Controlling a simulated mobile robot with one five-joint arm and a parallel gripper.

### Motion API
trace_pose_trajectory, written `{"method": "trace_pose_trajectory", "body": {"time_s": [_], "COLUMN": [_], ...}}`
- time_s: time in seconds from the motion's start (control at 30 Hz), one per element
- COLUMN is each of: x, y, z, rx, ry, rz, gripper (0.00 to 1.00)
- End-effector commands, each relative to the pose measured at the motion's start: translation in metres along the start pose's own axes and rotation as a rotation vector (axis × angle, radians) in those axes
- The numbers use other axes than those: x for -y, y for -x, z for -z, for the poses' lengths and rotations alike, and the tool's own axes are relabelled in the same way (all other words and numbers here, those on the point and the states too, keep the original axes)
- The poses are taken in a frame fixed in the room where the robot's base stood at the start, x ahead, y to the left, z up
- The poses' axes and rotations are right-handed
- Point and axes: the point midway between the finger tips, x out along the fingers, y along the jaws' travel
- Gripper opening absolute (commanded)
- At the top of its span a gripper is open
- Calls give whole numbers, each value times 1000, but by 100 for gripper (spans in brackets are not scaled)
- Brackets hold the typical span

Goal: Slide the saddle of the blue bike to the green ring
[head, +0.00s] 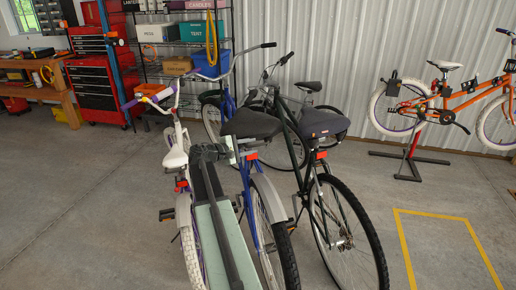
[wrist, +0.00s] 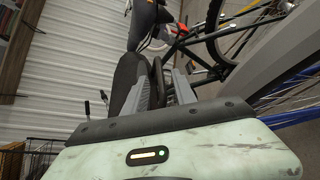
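The blue bike (head: 245,185) stands in the middle of the row of bikes, in the head view. Its dark saddle (head: 250,123) is level, just beyond my gripper (head: 236,149). In the wrist view my gripper (wrist: 161,80) has its two grey fingers apart, with a dark part between them. A dark saddle (wrist: 126,72) shows right beside the left finger. I cannot tell whether the fingers touch or grip it. I cannot make out a green ring; the seat post is mostly hidden behind my arm and the saddle.
A dark bike (head: 345,235) stands close on the right and a white-and-purple bike (head: 175,155) close on the left. An orange bike (head: 445,100) hangs on a stand (head: 408,160). Yellow floor lines (head: 440,214) mark open floor at right. A red tool chest (head: 95,75) stands back left.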

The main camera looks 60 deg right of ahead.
Motion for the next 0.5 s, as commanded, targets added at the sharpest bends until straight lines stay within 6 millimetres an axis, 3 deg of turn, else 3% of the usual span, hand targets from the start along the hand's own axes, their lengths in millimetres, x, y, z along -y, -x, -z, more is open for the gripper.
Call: {"method": "trace_pose_trajectory", "body": {"time_s": [0.2,0.5], "x": [1,0], "y": [-35,-41], "z": [2,1], "rx": [-1,-3], "ry": [-1,-2], "rz": [1,0], "gripper": [32,32]}}
